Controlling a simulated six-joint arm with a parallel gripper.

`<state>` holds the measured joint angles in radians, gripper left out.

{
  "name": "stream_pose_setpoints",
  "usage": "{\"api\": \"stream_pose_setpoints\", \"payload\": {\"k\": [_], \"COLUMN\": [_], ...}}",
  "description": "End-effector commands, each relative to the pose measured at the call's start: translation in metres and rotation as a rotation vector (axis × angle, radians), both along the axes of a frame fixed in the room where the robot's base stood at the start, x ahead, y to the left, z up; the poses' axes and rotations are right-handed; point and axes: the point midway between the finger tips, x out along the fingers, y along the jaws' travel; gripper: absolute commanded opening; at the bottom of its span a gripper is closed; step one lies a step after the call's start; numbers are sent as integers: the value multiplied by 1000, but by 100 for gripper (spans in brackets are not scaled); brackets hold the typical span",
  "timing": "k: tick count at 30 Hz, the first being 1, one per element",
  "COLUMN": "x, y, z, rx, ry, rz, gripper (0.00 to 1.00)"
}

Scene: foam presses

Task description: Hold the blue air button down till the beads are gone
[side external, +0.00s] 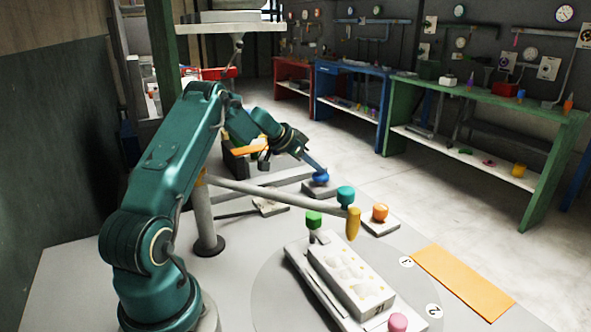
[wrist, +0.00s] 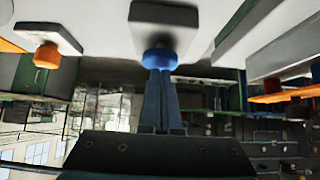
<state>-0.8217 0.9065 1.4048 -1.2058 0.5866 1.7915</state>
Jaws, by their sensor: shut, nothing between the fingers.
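The blue air button (side external: 321,179) sits on a small grey base beyond the long grey bar. It also shows in the wrist view (wrist: 159,57), right at the tips of my fingers. My gripper (side external: 317,168) is shut and empty, pointing down at the button from the upper left. Its fingertips (wrist: 158,72) appear to touch the button's top; I cannot tell how far it is pressed. A pale mould block (side external: 350,278) lies on the round plate, with whitish lumps and small yellow dots on its top, which may be the beads.
An orange button (side external: 380,212) stands right of the blue one. A grey swing arm (side external: 270,194) with a teal knob (side external: 345,195) and yellow nozzle (side external: 353,224) reaches over the plate. A green knob (side external: 314,219) and pink knob (side external: 397,322) flank the mould.

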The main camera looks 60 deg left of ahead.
Motion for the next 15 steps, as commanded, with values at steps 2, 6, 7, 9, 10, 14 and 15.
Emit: {"api": "stream_pose_setpoints", "payload": {"k": [2, 6, 7, 9, 10, 14, 15], "x": [0, 0, 0, 0, 0, 0, 0], "y": [0, 0, 0, -1, -1, 0, 0], "z": [0, 0, -1, -7, -10, -18, -19], "rx": [0, 0, -1, -4, -4, -2, -1], "ry": [0, 0, 0, 0, 1, 1, 1], "rz": [0, 0, 0, 0, -1, -1, -1], "gripper": [0, 0, 0, 0, 0, 0, 0]}}
